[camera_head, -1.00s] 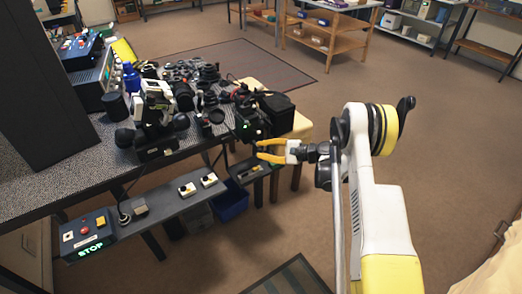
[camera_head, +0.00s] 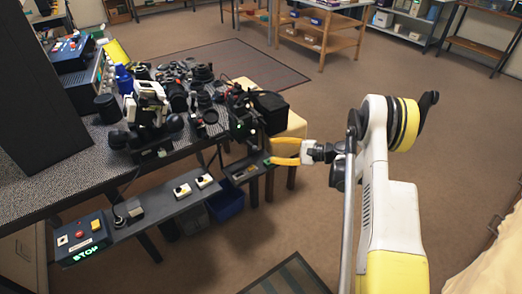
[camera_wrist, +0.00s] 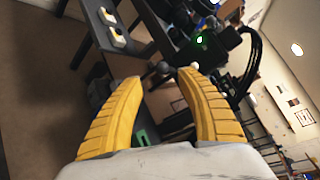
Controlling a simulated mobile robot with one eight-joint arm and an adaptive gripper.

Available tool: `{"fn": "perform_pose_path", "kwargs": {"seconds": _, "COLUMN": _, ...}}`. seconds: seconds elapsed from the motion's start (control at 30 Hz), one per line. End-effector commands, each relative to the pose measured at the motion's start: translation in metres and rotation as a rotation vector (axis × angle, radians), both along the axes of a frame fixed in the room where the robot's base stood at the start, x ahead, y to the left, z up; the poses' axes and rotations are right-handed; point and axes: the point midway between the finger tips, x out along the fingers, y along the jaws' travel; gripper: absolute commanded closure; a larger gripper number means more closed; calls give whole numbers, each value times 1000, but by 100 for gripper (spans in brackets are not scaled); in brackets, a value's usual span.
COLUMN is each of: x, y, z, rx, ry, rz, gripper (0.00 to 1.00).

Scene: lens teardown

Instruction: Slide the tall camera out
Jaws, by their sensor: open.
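Camera gear crowds the bench. A black camera-like device (camera_head: 240,112) with a small green light stands at the bench's right end, and a white-and-black upright device (camera_head: 148,104) stands further left. I cannot tell for sure which is the tall camera. My gripper (camera_head: 271,151) has yellow fingers, open and empty, just right of the bench's end and lower than the black device. In the wrist view my gripper (camera_wrist: 145,72) is spread with nothing between the fingertips. A dark device with a green light (camera_wrist: 199,40) shows beyond the right finger, partly hidden.
A low shelf (camera_head: 150,215) along the bench front carries a control box (camera_head: 82,238) reading STOP and small switch boxes (camera_head: 182,191). A blue bin (camera_head: 226,203) sits below. A cream stool (camera_head: 290,125) stands behind my gripper. Open floor lies to the right.

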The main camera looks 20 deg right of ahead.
Motion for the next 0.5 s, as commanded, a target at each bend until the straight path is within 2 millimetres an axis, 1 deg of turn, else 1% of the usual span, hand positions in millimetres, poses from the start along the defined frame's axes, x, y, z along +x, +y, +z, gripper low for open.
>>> {"fn": "perform_pose_path", "kwargs": {"seconds": 0.03, "x": -6, "y": -9, "z": 3, "rx": 0, "ry": 1, "rz": -2, "gripper": 55}}
{"fn": "perform_pose_path", "kwargs": {"seconds": 0.2, "x": -20, "y": -29, "z": 8, "rx": 0, "ry": 1, "rz": -1, "gripper": 55}}
{"fn": "perform_pose_path", "kwargs": {"seconds": 0.33, "x": -25, "y": -35, "z": 9, "rx": 0, "ry": 1, "rz": 1, "gripper": 55}}
{"fn": "perform_pose_path", "kwargs": {"seconds": 0.5, "x": -25, "y": -36, "z": 10, "rx": 0, "ry": 0, "rz": 1, "gripper": 55}}
